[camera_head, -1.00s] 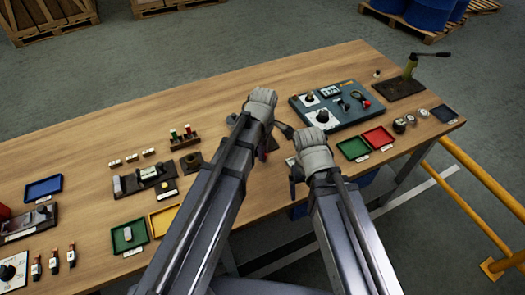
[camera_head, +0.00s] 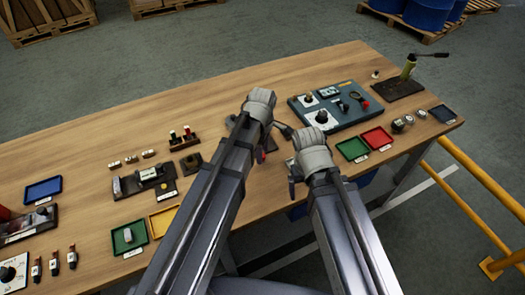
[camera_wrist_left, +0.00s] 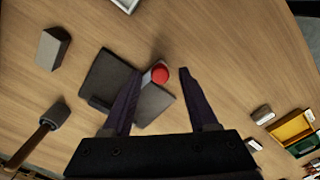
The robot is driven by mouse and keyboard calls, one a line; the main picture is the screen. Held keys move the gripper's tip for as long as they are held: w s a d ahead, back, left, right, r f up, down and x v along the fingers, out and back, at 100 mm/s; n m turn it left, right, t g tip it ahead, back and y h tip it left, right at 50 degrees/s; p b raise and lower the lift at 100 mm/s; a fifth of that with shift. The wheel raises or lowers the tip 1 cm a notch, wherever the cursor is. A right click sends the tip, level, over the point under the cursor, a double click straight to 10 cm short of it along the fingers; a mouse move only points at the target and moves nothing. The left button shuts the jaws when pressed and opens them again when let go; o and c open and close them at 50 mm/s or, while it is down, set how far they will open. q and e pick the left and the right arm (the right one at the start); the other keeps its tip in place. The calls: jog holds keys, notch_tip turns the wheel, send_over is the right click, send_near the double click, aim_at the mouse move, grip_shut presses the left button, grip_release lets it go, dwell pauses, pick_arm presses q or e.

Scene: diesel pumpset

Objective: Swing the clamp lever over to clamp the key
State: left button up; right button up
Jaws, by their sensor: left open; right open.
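In the left wrist view a red round knob (camera_wrist_left: 160,74) on a pale stub stands at the edge of a dark plate (camera_wrist_left: 108,75); I take it for the clamp lever's end, but cannot tell for sure. My left gripper (camera_wrist_left: 160,73) is open, with one finger on each side of the knob and no clear contact. I cannot make out the key. My right gripper (camera_head: 294,184) is open and empty near the table's front edge.
A blue-grey control panel (camera_head: 335,103) lies right of the grippers, with green (camera_head: 352,149) and red (camera_head: 377,138) trays before it. In the wrist view a grey block (camera_wrist_left: 53,48) and a dark-headed, wooden-handled tool (camera_wrist_left: 47,124) lie left. The table behind the grippers is bare.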

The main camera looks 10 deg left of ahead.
pick_arm(q)
notch_tip(320, 180, up, 8)
jog(key=p, duration=0.7)
jog(key=shift+f, duration=0.25)
jog(key=shift+s+d+f+m, duration=0.1)
jog(key=shift+s+m, duration=0.2)
jog(key=s+d+m+y, duration=0.1)
jog(key=s+d+m, duration=0.1)
jog(key=s+m, duration=1)
jog(key=m, duration=0.6)
jog(key=shift+s+d+f+m+b, duration=0.25)
jog(key=shift+d+f+m+b, duration=0.05)
jog(key=shift+d+m+b, duration=0.1)
